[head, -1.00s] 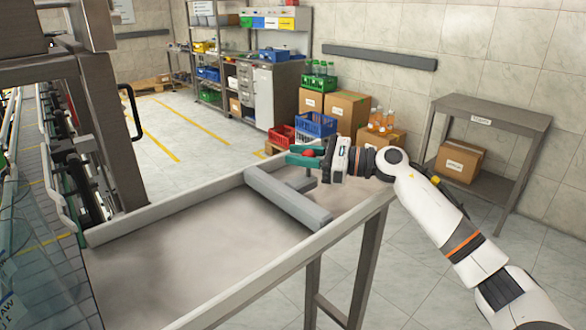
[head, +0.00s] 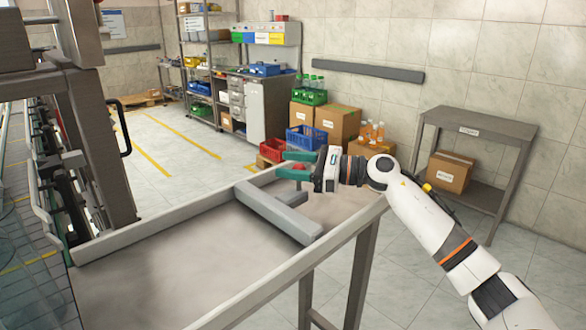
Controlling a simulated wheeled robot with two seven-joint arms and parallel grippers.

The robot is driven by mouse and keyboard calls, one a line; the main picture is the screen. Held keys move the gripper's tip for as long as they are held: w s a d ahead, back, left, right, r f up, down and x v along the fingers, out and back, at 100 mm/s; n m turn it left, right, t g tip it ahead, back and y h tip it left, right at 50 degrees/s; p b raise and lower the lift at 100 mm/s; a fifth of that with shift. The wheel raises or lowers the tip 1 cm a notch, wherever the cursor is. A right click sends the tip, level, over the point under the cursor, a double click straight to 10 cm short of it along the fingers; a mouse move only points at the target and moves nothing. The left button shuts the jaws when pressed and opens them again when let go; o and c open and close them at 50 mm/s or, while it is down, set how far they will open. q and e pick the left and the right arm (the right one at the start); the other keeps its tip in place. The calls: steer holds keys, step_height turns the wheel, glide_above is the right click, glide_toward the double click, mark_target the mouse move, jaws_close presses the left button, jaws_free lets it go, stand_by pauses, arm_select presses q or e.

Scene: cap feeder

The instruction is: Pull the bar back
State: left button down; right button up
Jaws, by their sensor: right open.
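The bar (head: 268,210) is a long grey beam lying across the shallow tray-like table (head: 180,270), between its two rims. A short grey stub (head: 291,196) stands out from its far side. My right gripper (head: 294,165) has green fingers and is open, beyond the bar and above the table's far end. It points left in the picture and appears apart from the bar. A small red spot shows between its fingers; I cannot tell what it belongs to. My left gripper is not in view.
The table's raised near rim (head: 290,265) runs below my right arm. A dark machine frame (head: 95,130) with a black handle stands at the left. Crates (head: 300,139), boxes and a side table (head: 480,128) stand behind. The tray surface nearer than the bar is clear.

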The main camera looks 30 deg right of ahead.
step_height(320, 180, up, 9)
steer(key=shift+d+r, duration=0.1)
stand_by(0.7)
